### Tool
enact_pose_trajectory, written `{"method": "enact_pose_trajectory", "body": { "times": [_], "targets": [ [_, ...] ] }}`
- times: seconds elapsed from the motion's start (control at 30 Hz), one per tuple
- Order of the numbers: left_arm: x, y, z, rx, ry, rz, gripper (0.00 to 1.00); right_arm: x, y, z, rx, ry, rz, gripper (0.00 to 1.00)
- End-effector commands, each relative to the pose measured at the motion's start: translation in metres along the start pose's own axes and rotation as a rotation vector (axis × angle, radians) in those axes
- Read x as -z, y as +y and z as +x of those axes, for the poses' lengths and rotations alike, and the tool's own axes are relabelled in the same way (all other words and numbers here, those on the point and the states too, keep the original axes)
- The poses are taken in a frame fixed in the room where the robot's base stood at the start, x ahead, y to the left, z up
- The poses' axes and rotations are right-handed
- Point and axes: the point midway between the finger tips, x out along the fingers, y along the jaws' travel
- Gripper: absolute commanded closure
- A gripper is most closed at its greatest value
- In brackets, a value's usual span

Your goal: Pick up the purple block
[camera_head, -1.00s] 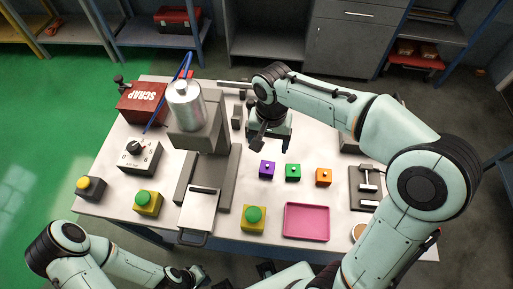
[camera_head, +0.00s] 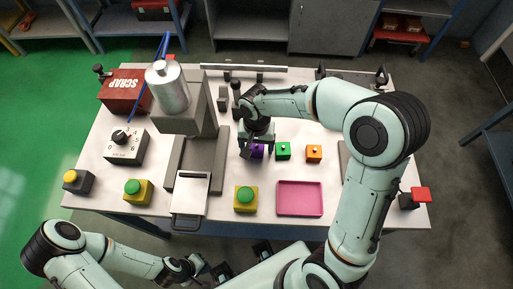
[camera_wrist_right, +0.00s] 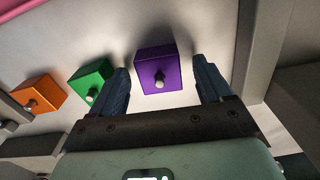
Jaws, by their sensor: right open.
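The purple block (camera_wrist_right: 157,68), with a small knob, sits on the white table; in the head view the purple block (camera_head: 257,152) is partly hidden by my right gripper (camera_head: 256,148). In the right wrist view my right gripper (camera_wrist_right: 163,85) is open, with one finger on each side of the purple block and visible gaps. The block sits slightly beyond the fingertips in that view; I cannot tell how high the fingers are. My left gripper (camera_head: 205,270) is low in the head view, away from the blocks, its jaws unclear.
A green block (camera_head: 283,151) and an orange block (camera_head: 314,153) sit to the right of the purple one. A pink tray (camera_head: 300,211) lies in front. A grey press (camera_head: 205,110) stands to the left. A yellow box with a green button (camera_head: 246,199) stands nearer the front edge.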

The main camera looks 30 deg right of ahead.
Motion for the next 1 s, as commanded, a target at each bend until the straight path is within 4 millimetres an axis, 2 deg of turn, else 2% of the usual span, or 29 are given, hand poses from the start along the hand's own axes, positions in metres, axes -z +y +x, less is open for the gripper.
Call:
{"method": "enact_pose_trajectory", "body": {
  "times": [0.27,0.3,0.37,0.4,0.5,0.8,1.0],
  "targets": [
    [0.0,0.0,0.0,0.0,0.0,0.0,1.0,0.0,0.0,0.006,0.0,0.0,0.0,0.21],
    [0.0,0.0,0.0,0.0,0.0,0.0,1.0,0.0,0.0,0.006,0.0,0.0,0.0,0.28],
    [0.0,0.0,0.0,0.0,0.0,0.0,1.0,0.0,0.0,0.005,0.0,0.0,0.0,0.47],
    [0.0,0.0,0.0,0.0,0.0,0.0,1.0,0.0,0.0,0.005,0.0,0.0,0.0,0.6],
    [0.0,0.0,0.0,0.0,0.0,0.0,1.0,0.0,0.0,0.005,0.0,0.0,0.0,0.88],
    [0.0,0.0,0.0,0.0,0.0,0.0,1.0,0.0,0.0,0.004,0.001,0.001,0.0,0.88],
    [0.001,0.001,-0.002,0.0,0.001,0.0,1.0,0.001,-0.001,-0.012,0.003,0.004,0.001,0.88]
  ]
}}
